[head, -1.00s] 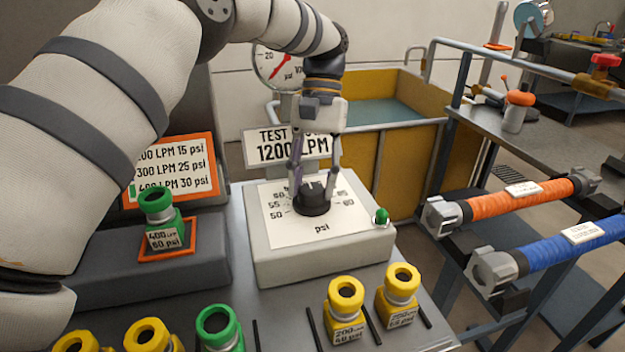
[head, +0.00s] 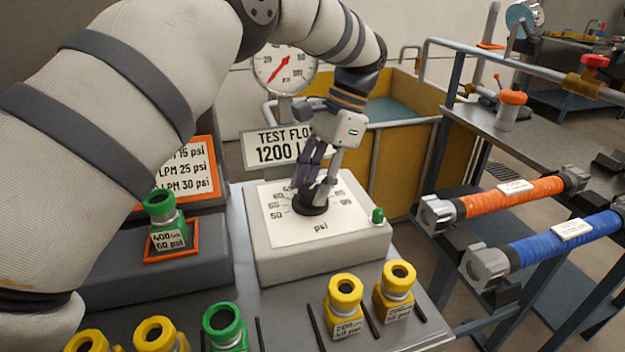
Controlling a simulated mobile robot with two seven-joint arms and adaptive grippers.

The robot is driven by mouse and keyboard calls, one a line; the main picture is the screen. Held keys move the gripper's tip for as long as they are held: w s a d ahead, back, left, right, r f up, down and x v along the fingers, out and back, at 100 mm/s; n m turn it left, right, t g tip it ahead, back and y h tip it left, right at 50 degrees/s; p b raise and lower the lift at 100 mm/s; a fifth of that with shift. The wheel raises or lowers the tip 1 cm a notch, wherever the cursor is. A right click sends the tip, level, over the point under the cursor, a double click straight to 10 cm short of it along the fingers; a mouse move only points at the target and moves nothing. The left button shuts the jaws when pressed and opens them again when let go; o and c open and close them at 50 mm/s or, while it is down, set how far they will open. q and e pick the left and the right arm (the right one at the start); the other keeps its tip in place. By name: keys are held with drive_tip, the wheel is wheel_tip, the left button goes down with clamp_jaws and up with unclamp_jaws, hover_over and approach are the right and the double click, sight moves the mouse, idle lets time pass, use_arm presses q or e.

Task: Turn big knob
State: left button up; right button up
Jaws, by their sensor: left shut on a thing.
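The big knob (head: 311,206) is black and round. It sits on the white psi dial plate (head: 345,221) of a pale box in the middle of the head view. My left gripper (head: 313,192) comes down from above and is shut on the knob, its fingers on the knob's top. The gripper is tilted and rotated, and its fingers hide the upper part of the knob and some dial numbers. My right gripper is not in view.
A small green button (head: 377,215) sits at the box's right. Yellow nozzles (head: 345,292) and a green nozzle (head: 223,325) stand in front. A gauge (head: 285,68) and test flow sign (head: 285,147) stand behind. Orange (head: 510,199) and blue hoses (head: 565,243) lie at right.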

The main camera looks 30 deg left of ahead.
use_arm(q)
drive_tip(key=shift+f+m+y, duration=0.1)
drive_tip(key=shift+m+y, duration=0.2)
drive_tip(key=shift+m, duration=0.2)
drive_tip(key=o, duration=1.2)
drive_tip(key=shift+c, duration=0.2)
drive_tip(key=v, duration=0.7)
drive_tip(key=shift+r, duration=0.3)
drive_tip(key=shift+d, duration=0.1)
